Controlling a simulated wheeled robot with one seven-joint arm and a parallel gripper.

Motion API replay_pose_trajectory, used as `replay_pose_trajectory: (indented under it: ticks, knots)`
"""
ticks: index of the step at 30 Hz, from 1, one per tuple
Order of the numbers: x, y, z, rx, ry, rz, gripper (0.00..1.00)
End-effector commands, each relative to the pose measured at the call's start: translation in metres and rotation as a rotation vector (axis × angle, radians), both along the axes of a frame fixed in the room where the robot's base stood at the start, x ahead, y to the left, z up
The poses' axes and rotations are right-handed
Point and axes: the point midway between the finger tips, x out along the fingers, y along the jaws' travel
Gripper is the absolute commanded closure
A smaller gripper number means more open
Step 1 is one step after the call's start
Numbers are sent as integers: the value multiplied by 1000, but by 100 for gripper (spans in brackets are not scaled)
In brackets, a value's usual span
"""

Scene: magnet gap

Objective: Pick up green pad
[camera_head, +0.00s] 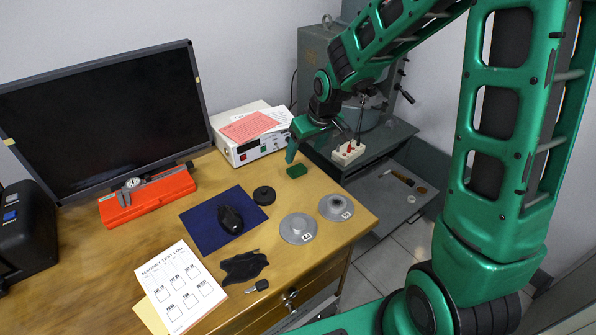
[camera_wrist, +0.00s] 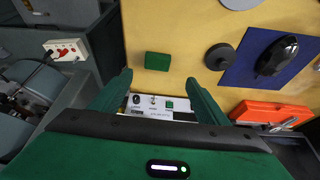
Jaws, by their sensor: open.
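The green pad (camera_head: 297,170) is a small dark green block lying on the wooden desk near its back right edge. In the wrist view the green pad (camera_wrist: 157,61) lies just beyond the fingertips, about midway between their lines. My gripper (camera_head: 291,152) hangs above and slightly behind the pad, with its fingers apart. In the wrist view my gripper (camera_wrist: 158,80) is open and empty, and no contact with the pad shows.
A white instrument box (camera_head: 247,135) with papers stands behind the pad. Two grey discs lie in front. A white socket block (camera_head: 348,152) sits right, past the desk edge.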

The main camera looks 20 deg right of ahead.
Motion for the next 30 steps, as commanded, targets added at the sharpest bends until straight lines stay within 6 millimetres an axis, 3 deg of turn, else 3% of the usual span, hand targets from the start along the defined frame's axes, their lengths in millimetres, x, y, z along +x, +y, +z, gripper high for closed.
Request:
replay_pose_trajectory:
  ticks: [9, 19, 30]
  knots:
    - [16, 3, -37, 2, 1, 1, 31]
    - [24, 4, -55, 1, -1, 0, 31]
    - [44, 4, -92, 1, 0, 0, 31]
